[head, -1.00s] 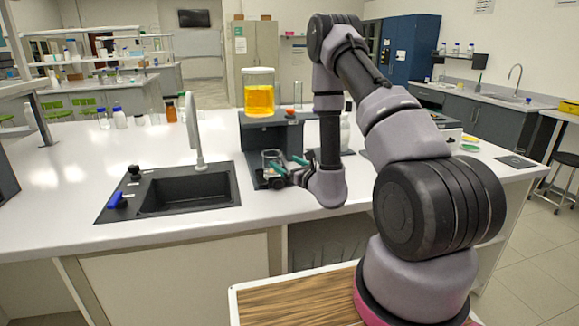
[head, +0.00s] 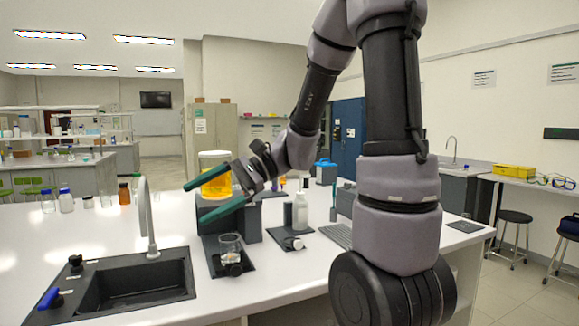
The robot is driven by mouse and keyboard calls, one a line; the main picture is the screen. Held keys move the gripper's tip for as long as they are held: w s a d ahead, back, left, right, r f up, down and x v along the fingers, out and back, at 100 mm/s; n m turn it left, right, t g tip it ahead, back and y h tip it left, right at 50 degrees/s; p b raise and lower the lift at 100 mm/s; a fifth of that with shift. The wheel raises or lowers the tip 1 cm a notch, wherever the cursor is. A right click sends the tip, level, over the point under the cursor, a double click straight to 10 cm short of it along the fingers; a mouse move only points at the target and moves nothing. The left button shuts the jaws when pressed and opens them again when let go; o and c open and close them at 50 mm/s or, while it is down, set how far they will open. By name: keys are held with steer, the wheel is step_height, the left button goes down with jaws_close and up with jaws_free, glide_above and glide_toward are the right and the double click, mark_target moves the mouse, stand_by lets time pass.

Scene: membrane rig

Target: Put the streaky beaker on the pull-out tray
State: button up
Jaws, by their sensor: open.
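A clear glass beaker (head: 230,243) stands upright at the near end of a dark flat plate (head: 212,256), which juts out from the grey rig (head: 270,214) and looks like the pull-out tray. A small pale and black fitting sits at the beaker's base. Streaks on the glass are too small to make out. My gripper (head: 193,204) is open and empty, its two teal fingers pointing left. It is above the beaker and apart from it, in front of the yellow-filled vessel (head: 214,180) on the rig.
The black sink (head: 130,286) with its tall tap (head: 147,215) is left of the plate. A white bottle (head: 301,210) and a second dark plate (head: 288,240) are to the right. Several bottles stand at the back left. The white bench (head: 255,290) is clear in front.

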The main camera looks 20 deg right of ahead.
steer(key=s+d+r+n+t+h, duration=0.3)
steer(key=d+h, duration=0.2)
steer(key=d, duration=0.3)
steer(key=s+d+r+n+t+h, duration=0.3)
steer(key=d+h, duration=0.3)
steer(key=d, duration=0.2)
steer(key=shift+s+d+r+t, duration=0.15)
steer(key=shift+r+t, duration=0.25)
steer(key=shift+t, duration=0.3)
